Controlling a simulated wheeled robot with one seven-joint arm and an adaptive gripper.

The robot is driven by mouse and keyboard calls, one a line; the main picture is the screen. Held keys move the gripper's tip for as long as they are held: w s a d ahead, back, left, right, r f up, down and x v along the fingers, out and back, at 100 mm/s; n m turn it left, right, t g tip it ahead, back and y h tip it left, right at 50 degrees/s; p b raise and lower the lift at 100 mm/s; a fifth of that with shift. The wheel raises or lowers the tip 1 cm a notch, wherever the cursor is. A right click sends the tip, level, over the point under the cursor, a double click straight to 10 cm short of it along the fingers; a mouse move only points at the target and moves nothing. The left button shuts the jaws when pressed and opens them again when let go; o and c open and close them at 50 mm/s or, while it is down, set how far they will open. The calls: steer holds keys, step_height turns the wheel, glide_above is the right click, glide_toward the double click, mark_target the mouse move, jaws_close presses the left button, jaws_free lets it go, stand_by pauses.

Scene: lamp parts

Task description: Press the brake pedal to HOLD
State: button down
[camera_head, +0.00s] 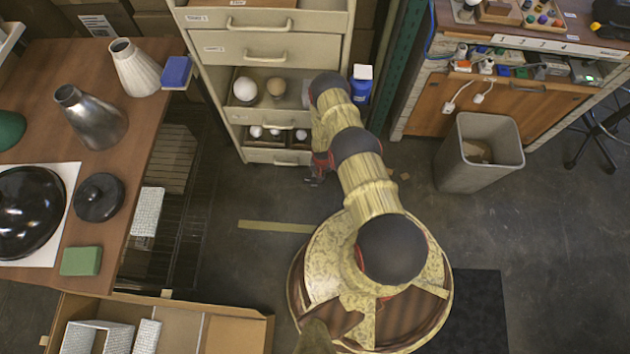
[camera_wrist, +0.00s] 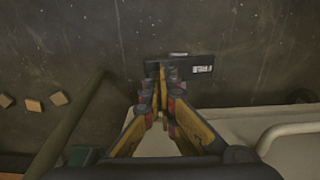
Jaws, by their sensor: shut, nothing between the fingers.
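A dark, flat bar-like plate (camera_wrist: 195,68) with a small white label shows in the wrist view, low near the floor; I take it for the brake pedal. The label is too small to read. My gripper (camera_wrist: 165,84) is shut and empty, its fingertips overlapping the left part of the plate in the picture. I cannot tell whether they touch it. In the head view my gripper (camera_head: 317,174) hangs low in front of the drawer cabinet (camera_head: 268,48). The pedal cannot be made out there, and my arm covers part of that area.
The cabinet's pale front and a handle (camera_wrist: 288,132) lie close to my gripper at lower right. Small wooden blocks (camera_wrist: 34,105) lie on the floor. A workbench (camera_head: 140,75) with lamp shades stands left, a grey bin (camera_head: 478,150) right. An open cardboard box (camera_head: 235,330) lies front left.

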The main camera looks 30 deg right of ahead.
steer(key=shift+f, duration=1)
stand_by(0.4)
steer(key=shift+s+f, duration=0.2)
steer(key=shift+f, duration=0.15)
steer(key=shift+s+a+f, duration=0.1)
steer(key=shift+s+f, duration=0.1)
steer(key=shift+f, duration=0.4)
stand_by(0.3)
steer(key=shift+r+p, duration=0.65)
steer(key=shift+r, duration=0.35)
steer(key=shift+w+r+p, duration=0.25)
steer(key=shift+r+p, duration=0.45)
steer(key=shift+r, duration=0.45)
steer(key=shift+w+r+p, duration=0.15)
steer(key=shift+r+p, duration=0.85)
steer(key=shift+r, duration=0.55)
